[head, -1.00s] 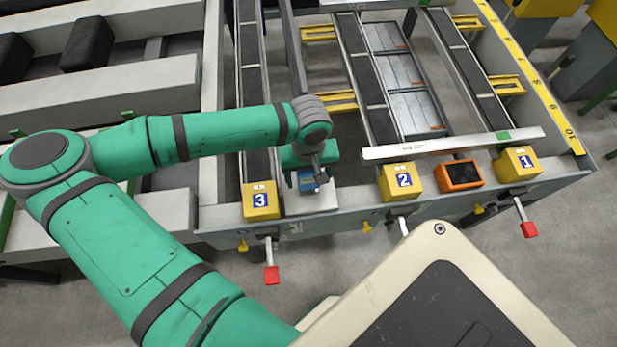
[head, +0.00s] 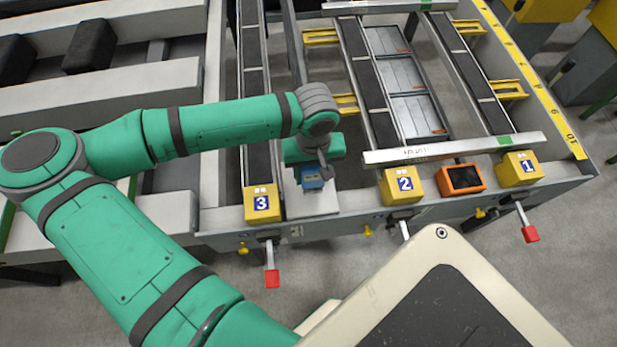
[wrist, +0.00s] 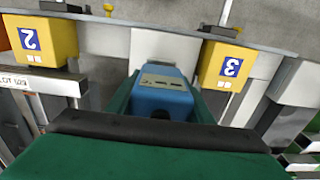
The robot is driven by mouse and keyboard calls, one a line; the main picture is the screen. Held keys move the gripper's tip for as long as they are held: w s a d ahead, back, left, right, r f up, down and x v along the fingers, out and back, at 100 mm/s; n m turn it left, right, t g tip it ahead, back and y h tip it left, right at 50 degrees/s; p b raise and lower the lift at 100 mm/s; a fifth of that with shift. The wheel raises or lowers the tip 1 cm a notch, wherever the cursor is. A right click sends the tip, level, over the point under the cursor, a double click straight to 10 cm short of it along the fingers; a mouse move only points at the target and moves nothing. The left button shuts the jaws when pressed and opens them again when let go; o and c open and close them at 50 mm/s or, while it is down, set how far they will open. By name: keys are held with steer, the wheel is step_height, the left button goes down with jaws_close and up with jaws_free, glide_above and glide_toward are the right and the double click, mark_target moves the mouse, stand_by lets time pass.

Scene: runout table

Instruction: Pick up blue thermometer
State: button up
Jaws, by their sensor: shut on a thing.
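The blue thermometer (head: 312,178) is a small blue block-shaped device in the head view, just below my gripper (head: 313,165). It shows larger in the wrist view (wrist: 162,97), with a small grey marked panel on it. My gripper (wrist: 160,100) is shut on it, with green fingers along its left and right sides. The thermometer is over or on the pale plate (head: 322,203) between the yellow blocks marked 3 and 2. I cannot tell whether its underside touches the plate. Its lower part is hidden by my gripper in the wrist view.
Yellow block 3 (head: 261,203) stands left of the plate and yellow block 2 (head: 401,186) right of it. An orange device with a dark screen (head: 461,179) sits beside yellow block 1 (head: 519,168). A long metal bar (head: 455,149) lies across the rails. Red-tipped levers (head: 271,278) stick out in front.

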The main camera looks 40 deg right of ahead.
steer(key=s+d+r, duration=0.8)
steer(key=s+r, duration=0.1)
steer(key=s, duration=0.1)
steer(key=shift+s, duration=0.3)
steer(key=shift+d, duration=0.1)
steer(key=o, duration=0.5)
steer(key=shift+c, duration=1.6)
